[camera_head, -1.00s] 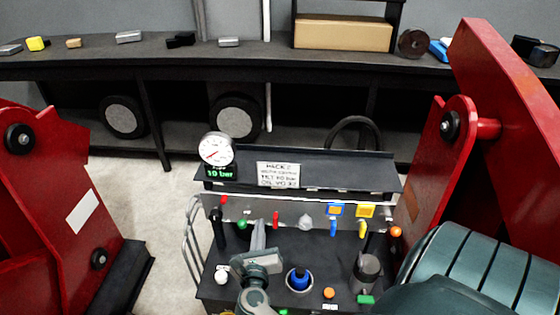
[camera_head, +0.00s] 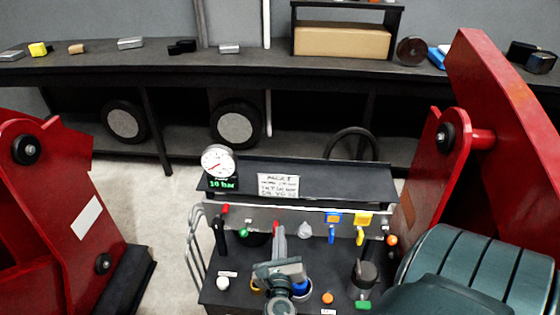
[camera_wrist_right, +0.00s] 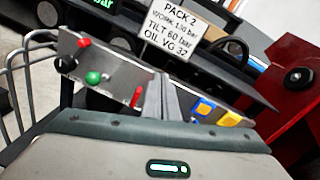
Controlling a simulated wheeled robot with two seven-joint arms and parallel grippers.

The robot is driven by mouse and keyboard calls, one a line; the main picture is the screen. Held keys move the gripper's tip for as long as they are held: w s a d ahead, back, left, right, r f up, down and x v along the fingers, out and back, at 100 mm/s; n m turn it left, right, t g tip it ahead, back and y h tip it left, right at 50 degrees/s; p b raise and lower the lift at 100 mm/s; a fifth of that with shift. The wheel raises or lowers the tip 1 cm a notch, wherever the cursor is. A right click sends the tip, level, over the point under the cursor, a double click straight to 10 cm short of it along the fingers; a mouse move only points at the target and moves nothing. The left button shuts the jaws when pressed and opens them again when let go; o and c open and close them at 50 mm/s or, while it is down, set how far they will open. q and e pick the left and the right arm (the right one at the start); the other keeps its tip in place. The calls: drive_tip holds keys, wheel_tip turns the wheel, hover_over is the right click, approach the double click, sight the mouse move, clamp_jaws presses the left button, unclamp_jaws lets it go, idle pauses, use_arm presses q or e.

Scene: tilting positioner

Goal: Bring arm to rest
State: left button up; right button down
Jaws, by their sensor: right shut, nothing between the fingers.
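My right gripper (camera_head: 279,232) is over the middle of the black hydraulic control stand (camera_head: 237,292), pointing toward its back panel. Its fingers are together and hold nothing; they also show in the right wrist view (camera_wrist_right: 167,92), in front of the panel near the red lever (camera_wrist_right: 137,97). Whether the fingers touch the panel, I cannot tell. My left gripper is not in view.
Blue (camera_head: 332,233) and yellow (camera_head: 360,235) levers stand right of the gripper. A gauge (camera_head: 218,160) and a sign (camera_head: 278,186) are on the upper shelf. Red frames (camera_head: 62,215) flank the stand. A long bench (camera_head: 200,62) runs behind.

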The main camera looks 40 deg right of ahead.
idle(0.3)
drive_tip(key=w+a+f+n+t+y, duration=0.1)
drive_tip(key=a+f+n+y, duration=0.3)
drive_tip(key=f+n, duration=0.45)
drive_tip(key=w+a+f+n+t+y, duration=0.1)
drive_tip(key=a+f+n+y, duration=0.1)
drive_tip(key=a+f+n, duration=0.6)
drive_tip(key=s+a+f+n+g+y, duration=0.1)
drive_tip(key=s+a+f+n+y, duration=0.1)
drive_tip(key=s+f+n, duration=0.3)
drive_tip(key=s+a+f+n+g+y+b, duration=0.1)
drive_tip(key=a+f+n+y, duration=0.15)
drive_tip(key=f, duration=0.55)
drive_tip(key=s+a+f+n+g+y, duration=0.1)
drive_tip(key=s+a+f+n, duration=0.1)
drive_tip(key=s+f+n, duration=0.3)
drive_tip(key=s+d+f+n+g, duration=0.1)
drive_tip(key=s+f+n+g, duration=0.4)
drive_tip(key=s+f, duration=0.5)
drive_tip(key=s+d+f+n+g, duration=0.2)
drive_tip(key=s+f+n+g, duration=0.3)
drive_tip(key=s, duration=1.6)
wheel_tip(320, 180, down, 5)
drive_tip(key=n, duration=0.5)
drive_tip(key=shift+s+f+b, duration=0.15)
drive_tip(key=shift+s+b, duration=0.05)
drive_tip(key=shift+b, duration=0.1)
drive_tip(key=shift+d+y, duration=0.1)
drive_tip(key=shift+y, duration=0.15)
